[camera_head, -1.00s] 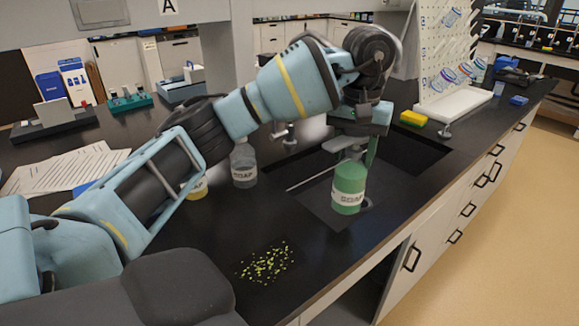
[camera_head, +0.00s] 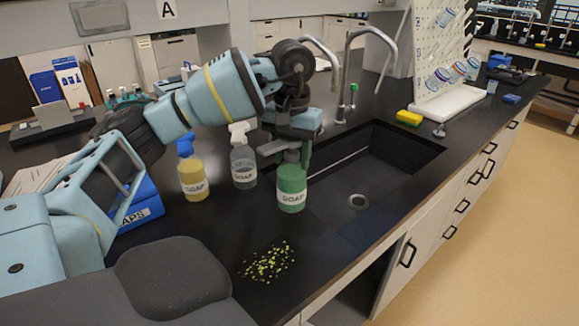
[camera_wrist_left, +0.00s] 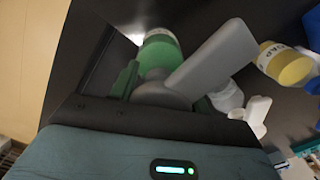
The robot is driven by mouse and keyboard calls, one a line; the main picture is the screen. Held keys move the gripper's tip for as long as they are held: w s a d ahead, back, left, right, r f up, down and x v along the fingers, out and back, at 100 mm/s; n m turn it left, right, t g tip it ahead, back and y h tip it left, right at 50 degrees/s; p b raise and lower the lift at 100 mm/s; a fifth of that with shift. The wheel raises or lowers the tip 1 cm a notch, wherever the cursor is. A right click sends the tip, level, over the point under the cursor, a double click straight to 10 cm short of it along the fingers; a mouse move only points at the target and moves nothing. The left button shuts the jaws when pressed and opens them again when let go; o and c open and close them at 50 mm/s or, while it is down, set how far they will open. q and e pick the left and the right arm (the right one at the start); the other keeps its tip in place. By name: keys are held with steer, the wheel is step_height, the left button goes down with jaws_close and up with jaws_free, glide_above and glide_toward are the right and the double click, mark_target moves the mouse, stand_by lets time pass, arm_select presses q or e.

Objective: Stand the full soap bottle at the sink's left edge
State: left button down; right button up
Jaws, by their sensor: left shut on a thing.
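The green soap bottle (camera_head: 291,191) looks full and upright, over the counter just left of the sink (camera_head: 385,165). I cannot tell whether its base touches the counter. My left gripper (camera_head: 290,158) is shut around its neck from above. In the left wrist view, the green bottle (camera_wrist_left: 160,50) and its grey pump head (camera_wrist_left: 212,60) show between the fingers (camera_wrist_left: 163,88). A greyish clear soap bottle (camera_head: 243,168) with a white pump stands left of it. A yellow soap bottle (camera_head: 193,180) with a blue pump stands further left. My right gripper is out of view.
A tall tap (camera_head: 345,90) rises behind the sink. Green-yellow bits (camera_head: 266,262) lie scattered on the counter in front of the bottle. A yellow sponge (camera_head: 408,118) lies behind the sink. A blue box (camera_head: 142,208) is left of the yellow bottle.

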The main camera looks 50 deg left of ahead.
mark_target(289, 167)
arm_select(q)
steer(key=shift+s+a+f, duration=0.15)
steer(key=shift+f, duration=1.55)
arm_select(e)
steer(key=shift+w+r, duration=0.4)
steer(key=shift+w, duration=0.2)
arm_select(q)
steer(key=shift+f, duration=0.1)
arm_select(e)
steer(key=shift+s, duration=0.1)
arm_select(q)
steer(key=c, duration=1)
jaws_free()
steer(key=shift+c, duration=0.2)
steer(key=o, duration=0.3)
steer(key=shift+o, duration=0.2)
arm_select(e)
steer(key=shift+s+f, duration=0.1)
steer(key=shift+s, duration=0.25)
